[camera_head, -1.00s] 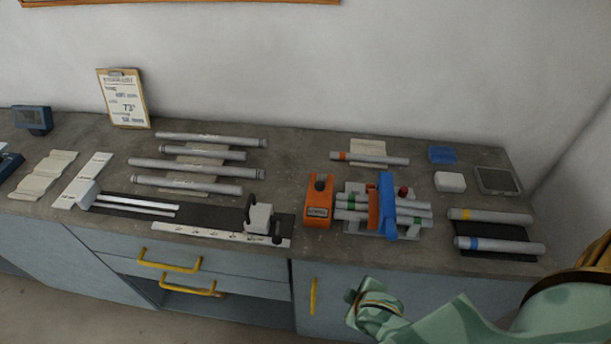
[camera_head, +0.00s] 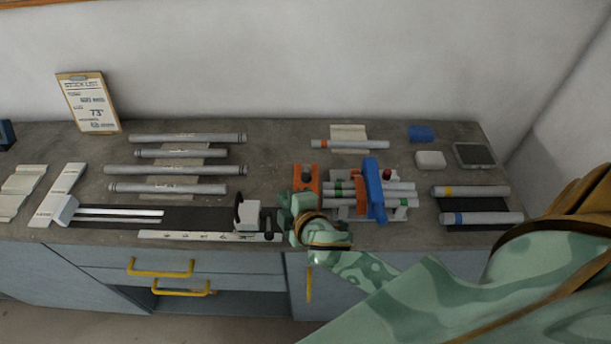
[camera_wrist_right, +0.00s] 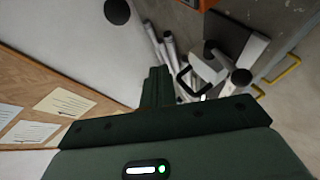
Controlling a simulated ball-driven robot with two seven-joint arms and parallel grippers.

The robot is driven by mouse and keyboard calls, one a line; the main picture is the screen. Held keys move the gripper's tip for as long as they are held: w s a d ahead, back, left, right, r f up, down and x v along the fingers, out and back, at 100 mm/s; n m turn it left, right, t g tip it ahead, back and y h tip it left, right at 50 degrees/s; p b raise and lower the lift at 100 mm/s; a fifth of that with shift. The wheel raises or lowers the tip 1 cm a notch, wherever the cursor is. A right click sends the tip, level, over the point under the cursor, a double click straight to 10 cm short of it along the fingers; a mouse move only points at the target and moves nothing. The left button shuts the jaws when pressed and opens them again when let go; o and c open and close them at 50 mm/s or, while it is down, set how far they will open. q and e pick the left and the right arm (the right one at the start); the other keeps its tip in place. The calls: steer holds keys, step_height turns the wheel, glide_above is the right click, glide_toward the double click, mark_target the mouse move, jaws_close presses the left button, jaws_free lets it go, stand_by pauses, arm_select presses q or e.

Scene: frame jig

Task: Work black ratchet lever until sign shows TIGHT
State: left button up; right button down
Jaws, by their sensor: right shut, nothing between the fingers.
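An orange unit (camera_head: 306,176) stands on the bench left of the frame jig (camera_head: 345,212). In the earlier head view it carries a black knob-like lever and a small white label too small to read. My right gripper (camera_head: 290,205) is now in front of this unit and hides its lower part, the label and most of the lever. Its fingers are shut and empty; they show as a dark bar in the right wrist view (camera_wrist_right: 157,88). I cannot tell whether they touch the lever. The jig holds several grey tubes under a blue clamp (camera_head: 374,190). My left gripper is out of view.
A white block with a black handle (camera_head: 247,215) sits on the ruled rail left of my gripper; it also shows in the right wrist view (camera_wrist_right: 208,72). Grey tubes (camera_head: 187,138) lie behind. Two banded tubes (camera_head: 480,218) lie right. A clipboard (camera_head: 88,103) leans on the wall.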

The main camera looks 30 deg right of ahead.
steer(key=w+a+r+n+g+y+p, duration=0.1)
steer(key=w+a+r+n+y, duration=0.1)
steer(key=a+r+n+y, duration=0.85)
steer(key=w+a+r+n+g+y, duration=0.15)
steer(key=a+r+n+y, duration=0.45)
steer(key=n, duration=0.7)
steer(key=s+d+f+n+g+h+p, duration=0.1)
steer(key=d+f+n+g+h, duration=0.3)
steer(key=n, duration=0.4)
steer(key=s+d+f+n+g+h, duration=0.1)
steer(key=d+f+n+g+h, duration=0.2)
steer(key=n+g, duration=0.4)
steer(key=w+d+n+h, duration=0.1)
steer(key=d+h, duration=0.3)
steer(key=d, duration=0.5)
steer(key=w+d+n+h, duration=0.1)
steer(key=d+h, duration=0.3)
steer(key=d, duration=0.6)
steer(key=shift+w+n, duration=0.4)
steer(key=shift+n, duration=0.45)
steer(key=shift+f, duration=0.2)
